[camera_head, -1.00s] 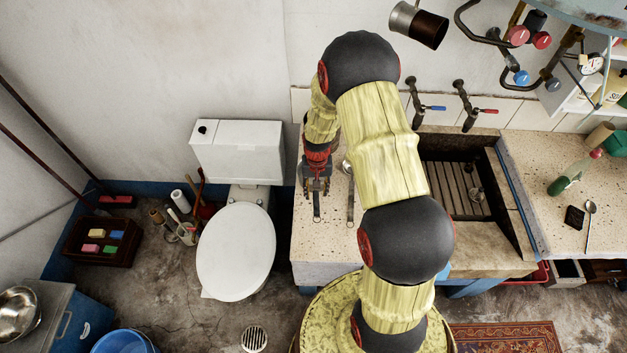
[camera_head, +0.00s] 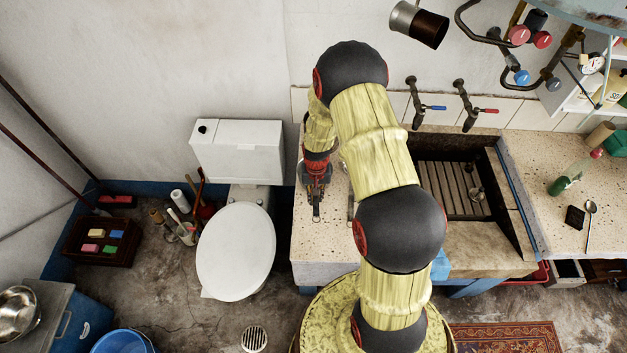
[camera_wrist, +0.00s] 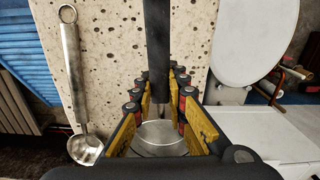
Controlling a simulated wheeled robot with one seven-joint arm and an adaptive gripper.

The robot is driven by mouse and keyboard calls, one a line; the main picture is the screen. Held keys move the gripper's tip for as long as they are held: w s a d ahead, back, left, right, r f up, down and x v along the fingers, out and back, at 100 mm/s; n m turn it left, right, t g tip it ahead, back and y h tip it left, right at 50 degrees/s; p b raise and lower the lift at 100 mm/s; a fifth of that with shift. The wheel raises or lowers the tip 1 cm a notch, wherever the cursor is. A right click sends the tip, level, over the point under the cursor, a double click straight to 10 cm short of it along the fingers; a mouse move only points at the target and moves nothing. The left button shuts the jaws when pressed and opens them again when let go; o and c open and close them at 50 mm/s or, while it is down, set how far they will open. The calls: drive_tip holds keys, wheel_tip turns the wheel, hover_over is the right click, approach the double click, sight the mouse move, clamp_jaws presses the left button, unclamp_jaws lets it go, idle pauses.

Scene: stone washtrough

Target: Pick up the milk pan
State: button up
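The milk pan's round metal body (camera_wrist: 158,140) lies between the two fingers in the wrist view. Its long dark handle (camera_wrist: 157,45) runs away from the body over the speckled counter. In the head view only the handle's end (camera_head: 316,213) shows, at the counter's left part; the rest is hidden under my gripper (camera_head: 316,182). My gripper also shows in the wrist view (camera_wrist: 166,108), pointing down with its yellow finger pads on both sides of the pan where the handle joins. Gaps show between pads and handle, so the gripper is open.
A ladle (camera_wrist: 75,90) lies close beside the pan, partly hidden by my arm in the head view. The toilet (camera_head: 237,250) stands left of the counter (camera_head: 322,245). Two taps (camera_head: 413,105) and the sink (camera_head: 460,185) are to the right.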

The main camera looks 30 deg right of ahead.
clamp_jaws()
drive_tip(key=shift+w+r, duration=0.1)
drive_tip(key=shift+r, duration=0.05)
drive_tip(key=shift+r, duration=0.25)
wheel_tip(320, 180, up, 2)
drive_tip(key=shift+r, duration=0.1)
drive_tip(key=s+d+r, duration=0.3)
drive_tip(key=s+r, duration=0.7)
drive_tip(key=s, duration=0.3)
drive_tip(key=shift+s+d+p, duration=0.3)
drive_tip(key=shift+p, duration=0.1)
idle(0.4)
